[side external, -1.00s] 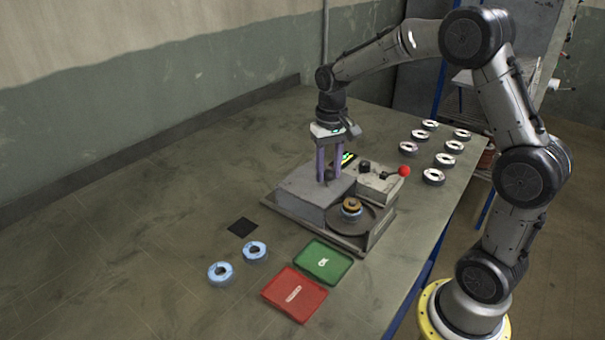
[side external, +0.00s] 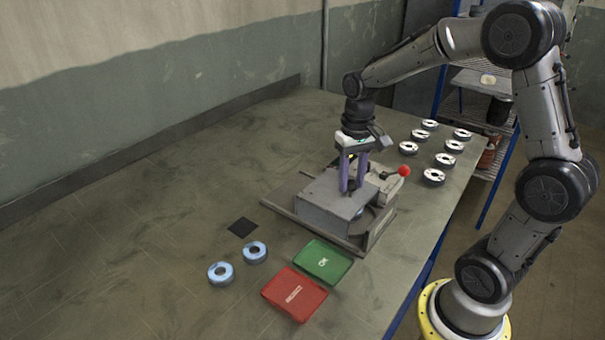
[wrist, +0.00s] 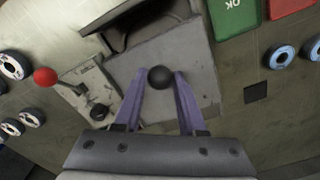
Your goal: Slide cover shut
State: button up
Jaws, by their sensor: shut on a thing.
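The cover (side external: 325,203) is a grey box-like plate on the machine base (side external: 282,197). In the wrist view the cover (wrist: 193,58) carries a round black knob (wrist: 161,77). My gripper (side external: 352,187) has its two purple fingers on either side of that knob. In the wrist view my gripper (wrist: 160,80) is shut on the knob. The cover now lies over most of the round dark turntable (side external: 381,216), whose rim shows at the right. The disc on the turntable is mostly hidden, with a small bluish patch showing beside the cover.
A control box (side external: 388,186) with a red-ball lever (side external: 404,171) stands behind the cover. A green OK tray (side external: 323,262) and a red tray (side external: 294,295) lie in front. Two blue discs (side external: 220,273) and a black square (side external: 243,227) are at left. Several white discs (side external: 434,177) stand at right.

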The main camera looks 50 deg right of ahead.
aim_at(363, 202)
jog(key=shift+s+r, duration=0.1)
jog(key=shift+s, duration=1.55)
jog(key=o, duration=1)
jog(key=shift+s, duration=0.1)
jog(key=shift+r, duration=3.95)
jog(key=s+a+r+n+t, duration=0.3)
jog(key=s+a+r, duration=0.2)
jog(key=a, duration=0.2)
jog(key=s+a+f+n, duration=0.1)
jog(key=s, duration=0.1)
jog(key=s+a+f+t, duration=0.1)
jog(key=s, duration=0.1)
jog(key=s+a+f+n+t, duration=0.1)
jog(key=s, duration=0.2)
jog(key=shift+f+n, duration=0.15)
jog(key=shift+n, duration=0.15)
